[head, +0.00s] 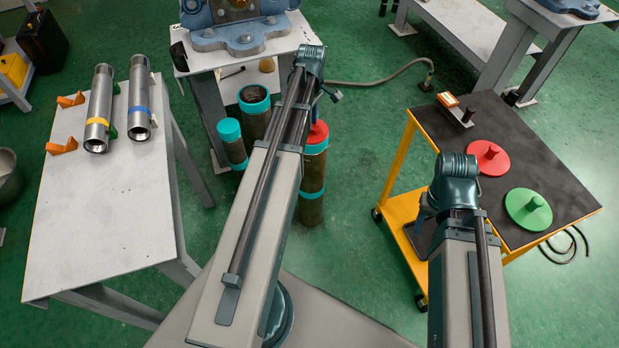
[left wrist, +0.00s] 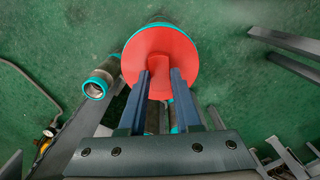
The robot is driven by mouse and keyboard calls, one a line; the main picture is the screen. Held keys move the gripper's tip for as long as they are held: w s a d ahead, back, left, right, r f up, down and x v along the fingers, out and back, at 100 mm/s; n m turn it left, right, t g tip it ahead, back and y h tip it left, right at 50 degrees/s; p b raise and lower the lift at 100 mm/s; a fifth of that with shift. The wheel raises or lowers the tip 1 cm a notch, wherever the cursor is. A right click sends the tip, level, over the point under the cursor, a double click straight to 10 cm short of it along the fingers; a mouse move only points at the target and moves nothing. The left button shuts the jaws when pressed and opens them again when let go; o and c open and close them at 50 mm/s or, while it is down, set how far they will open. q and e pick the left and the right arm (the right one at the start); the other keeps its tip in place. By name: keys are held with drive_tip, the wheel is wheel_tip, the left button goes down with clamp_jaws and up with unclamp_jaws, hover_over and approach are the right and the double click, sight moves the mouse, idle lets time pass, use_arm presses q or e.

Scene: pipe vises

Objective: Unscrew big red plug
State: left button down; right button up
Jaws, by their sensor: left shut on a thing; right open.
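A red plug (head: 318,133) sits at the top of a dark upright pipe with teal bands (head: 312,180), just right of my left arm. In the left wrist view the plug is a wide red disc (left wrist: 133,62) with a raised grip tab (left wrist: 158,72). My left gripper (left wrist: 160,80) is shut on that tab, its two blue fingers on either side. In the head view the left fingers are mostly hidden by my arm. My right gripper (head: 424,212) is open and empty, pointing down beside the yellow cart, partly hidden by its wrist.
The cart's dark top (head: 545,165) holds another red plug (head: 488,157) and a green plug (head: 528,208). More teal-ended pipes (head: 232,143) stand left of my arm. A white table (head: 105,220) bears two metal pipes. A blue vise (head: 240,30) stands behind. Green floor is open between pipes and cart.

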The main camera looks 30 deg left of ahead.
use_arm(q)
drive_tip(key=n, duration=1.4)
drive_tip(key=c, duration=0.7)
unclamp_jaws()
drive_tip(key=shift+r, duration=0.1)
